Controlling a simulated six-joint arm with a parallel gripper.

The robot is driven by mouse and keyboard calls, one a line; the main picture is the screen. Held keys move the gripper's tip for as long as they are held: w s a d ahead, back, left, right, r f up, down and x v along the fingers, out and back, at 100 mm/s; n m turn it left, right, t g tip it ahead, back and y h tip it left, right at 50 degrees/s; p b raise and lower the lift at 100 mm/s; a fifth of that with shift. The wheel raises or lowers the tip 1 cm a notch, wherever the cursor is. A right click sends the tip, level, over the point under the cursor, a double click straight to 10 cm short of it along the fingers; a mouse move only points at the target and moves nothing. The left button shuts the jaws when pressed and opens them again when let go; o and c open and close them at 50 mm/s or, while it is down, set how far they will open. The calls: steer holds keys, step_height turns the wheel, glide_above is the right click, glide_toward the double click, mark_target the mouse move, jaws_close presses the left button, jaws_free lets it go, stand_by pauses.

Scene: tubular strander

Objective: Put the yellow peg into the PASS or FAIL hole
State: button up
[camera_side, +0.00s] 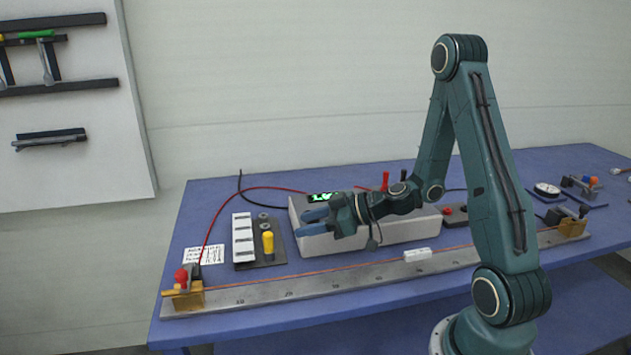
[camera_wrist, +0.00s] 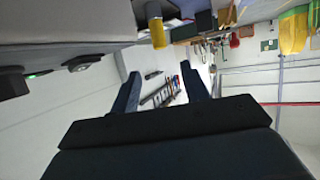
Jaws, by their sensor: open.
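The yellow peg (camera_side: 268,243) stands upright at the front of a small dark board (camera_side: 247,264) on the blue table. It also shows at the top of the wrist view (camera_wrist: 157,27). Two grey ring-like fittings, a rear one (camera_side: 264,216) and a nearer one (camera_side: 265,226), sit behind the peg on the board. I cannot read any PASS or FAIL marking. My gripper (camera_side: 310,222) is open and empty, to the right of the peg and apart from it, its fingers pointing left. Both fingers also show in the wrist view (camera_wrist: 160,88).
A white strip of cards (camera_side: 243,240) stands along the board's left side. A light instrument box (camera_side: 400,232) with a green display is behind my gripper. A long metal rail (camera_side: 330,284) with a taut copper wire runs along the front. A red cable arches behind the board.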

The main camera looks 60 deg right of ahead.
mark_target(270, 234)
steer(key=shift+x, duration=3.75)
steer(key=shift+a, duration=0.1)
steer(key=shift+x, duration=2.6)
steer(key=shift+f, duration=0.1)
jaws_close()
